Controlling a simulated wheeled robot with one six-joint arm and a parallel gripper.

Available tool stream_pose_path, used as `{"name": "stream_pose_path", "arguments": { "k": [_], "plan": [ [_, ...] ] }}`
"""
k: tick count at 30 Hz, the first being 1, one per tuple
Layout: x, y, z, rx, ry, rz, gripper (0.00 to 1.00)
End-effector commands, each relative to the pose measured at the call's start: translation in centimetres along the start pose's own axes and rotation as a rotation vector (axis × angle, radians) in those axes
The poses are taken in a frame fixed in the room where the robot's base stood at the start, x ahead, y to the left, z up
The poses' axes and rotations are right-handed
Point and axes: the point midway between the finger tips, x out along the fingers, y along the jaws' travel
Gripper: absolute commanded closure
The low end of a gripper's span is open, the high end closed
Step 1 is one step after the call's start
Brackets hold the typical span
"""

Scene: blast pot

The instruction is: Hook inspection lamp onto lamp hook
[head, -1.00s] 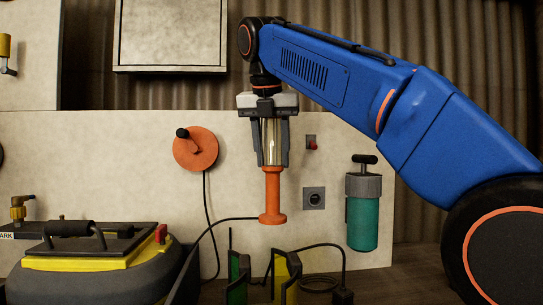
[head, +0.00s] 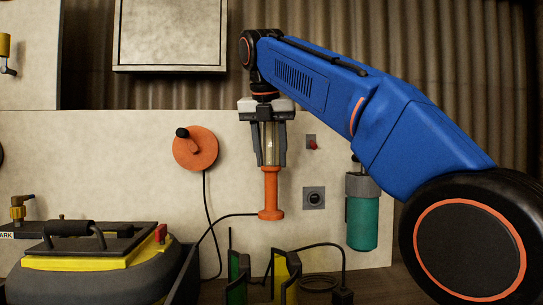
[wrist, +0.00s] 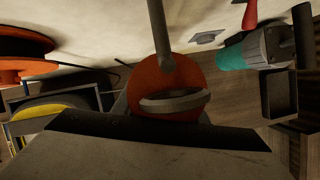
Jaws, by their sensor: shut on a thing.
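The inspection lamp (head: 271,190) hangs upright in the head view, with an orange handle and round orange flange below and a clear tube above. My gripper (head: 269,160) is shut on its clear upper part from above, in front of the pale wall panel. A black cord runs left from the lamp's lower end. In the wrist view the lamp's orange body (wrist: 150,92) shows close up, with a grey ring and a grey rod over it. I cannot make out the lamp hook for certain in either view.
An orange reel (head: 195,148) with a black knob is on the panel left of the lamp. A teal canister (head: 362,215) hangs at right. Below stand green (head: 237,275) and yellow (head: 286,275) holders. A yellow-rimmed pot lid (head: 90,245) is lower left.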

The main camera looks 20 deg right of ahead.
Motion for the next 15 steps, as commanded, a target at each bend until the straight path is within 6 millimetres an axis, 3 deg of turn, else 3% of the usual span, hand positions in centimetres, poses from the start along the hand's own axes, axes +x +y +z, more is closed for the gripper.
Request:
{"name": "stream_pose_path", "arguments": {
  "k": [15],
  "plan": [
    [1.1, 0.8, 2.1, 0.000, 0.000, 0.000, 1.00]
  ]
}}
